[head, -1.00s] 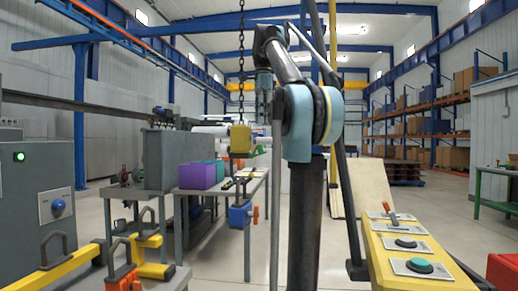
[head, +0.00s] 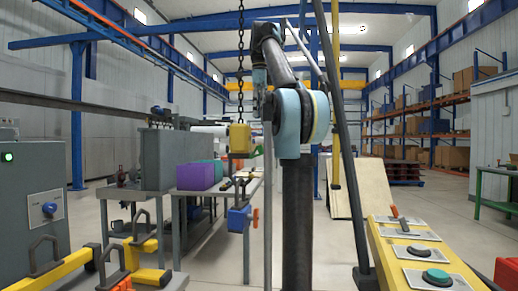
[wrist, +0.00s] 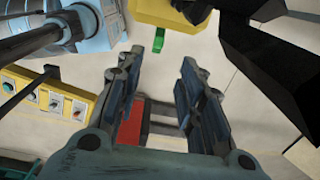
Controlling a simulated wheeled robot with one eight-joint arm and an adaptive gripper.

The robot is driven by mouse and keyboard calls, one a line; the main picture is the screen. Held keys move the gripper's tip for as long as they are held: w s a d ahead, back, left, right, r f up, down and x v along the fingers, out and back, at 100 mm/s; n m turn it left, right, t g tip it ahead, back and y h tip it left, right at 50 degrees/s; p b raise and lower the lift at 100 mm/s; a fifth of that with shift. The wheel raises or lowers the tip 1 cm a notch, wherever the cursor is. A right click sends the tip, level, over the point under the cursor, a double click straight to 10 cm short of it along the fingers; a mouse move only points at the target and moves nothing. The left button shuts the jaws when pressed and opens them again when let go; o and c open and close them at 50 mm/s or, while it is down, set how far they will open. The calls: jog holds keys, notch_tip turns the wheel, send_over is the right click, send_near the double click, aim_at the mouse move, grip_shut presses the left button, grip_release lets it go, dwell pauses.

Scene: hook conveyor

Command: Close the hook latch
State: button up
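The hook's yellow block (head: 240,138) hangs from a dark chain (head: 241,60) left of my arm in the head view. In the wrist view the yellow block (wrist: 170,14) is at the top edge, with a small green tab (wrist: 173,36) under it. The large dark curved piece (wrist: 262,60) at the right looks like the hook. Whether its latch is open or shut I cannot tell. My gripper (wrist: 172,54) is open and empty, its fingers pointing toward the block and apart from it. In the head view it is small and partly hidden behind my arm.
A yellow control panel (head: 410,238) stands at the right front. A grey cabinet (head: 30,220) and yellow bars with handles are at the left front. Open floor lies between.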

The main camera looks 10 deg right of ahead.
notch_tip(320, 180, down, 13)
jog(key=shift+f, duration=0.1)
dwell(0.5)
grip_shut()
